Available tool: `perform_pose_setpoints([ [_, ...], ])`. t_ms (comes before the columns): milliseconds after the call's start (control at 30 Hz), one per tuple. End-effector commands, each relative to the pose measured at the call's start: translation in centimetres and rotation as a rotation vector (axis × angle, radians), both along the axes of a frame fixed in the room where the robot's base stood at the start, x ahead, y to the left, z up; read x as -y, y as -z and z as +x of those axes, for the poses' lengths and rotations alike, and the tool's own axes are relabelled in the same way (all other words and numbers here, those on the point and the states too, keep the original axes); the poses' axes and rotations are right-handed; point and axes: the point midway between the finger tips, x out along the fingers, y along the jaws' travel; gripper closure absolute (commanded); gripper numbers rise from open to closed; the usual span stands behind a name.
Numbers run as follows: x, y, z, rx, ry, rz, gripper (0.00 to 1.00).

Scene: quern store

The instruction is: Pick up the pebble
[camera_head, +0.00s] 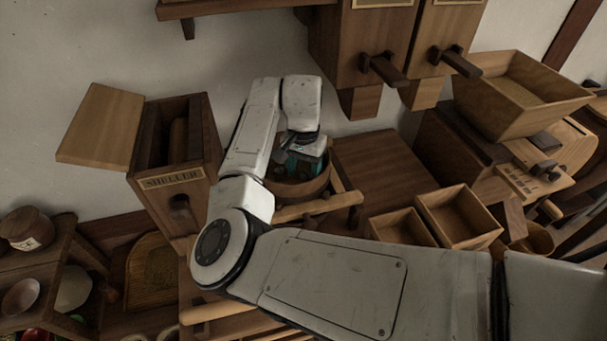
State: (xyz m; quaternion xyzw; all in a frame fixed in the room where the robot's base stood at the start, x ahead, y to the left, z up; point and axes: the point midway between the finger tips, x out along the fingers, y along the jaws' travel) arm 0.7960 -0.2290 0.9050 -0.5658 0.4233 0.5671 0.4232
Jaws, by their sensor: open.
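I cannot make out the pebble in this view. My gripper (300,162), with a teal part showing, is at the end of my white arm near the middle of the picture. It points down over a round wooden bowl-like vessel (308,190), and its fingertips are mostly hidden. I see nothing held in it. The inside of the vessel is largely hidden by my gripper and arm.
A wooden box labelled SHELLER (172,180) stands left of my arm. Hoppers with dark handles (380,68) hang above right. Two open wooden trays (458,215) lie to the right, below a bare wooden top (385,165). A shelf with bowls (28,262) is lower left.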

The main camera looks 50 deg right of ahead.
Motion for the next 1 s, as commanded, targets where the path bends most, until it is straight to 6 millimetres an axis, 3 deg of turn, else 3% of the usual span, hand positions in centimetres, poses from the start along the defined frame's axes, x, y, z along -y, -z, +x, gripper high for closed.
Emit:
perform_pose_setpoints([
  [267, 0.00, 0.31, 0.02, 0.001, 0.000, -0.001, 0.43],
  [833, 0.01, 0.27, 0.01, 0.001, 0.000, -0.001, 0.98],
  [1000, 0.01, 0.26, 0.01, 0.001, 0.000, -0.001, 1.00],
])
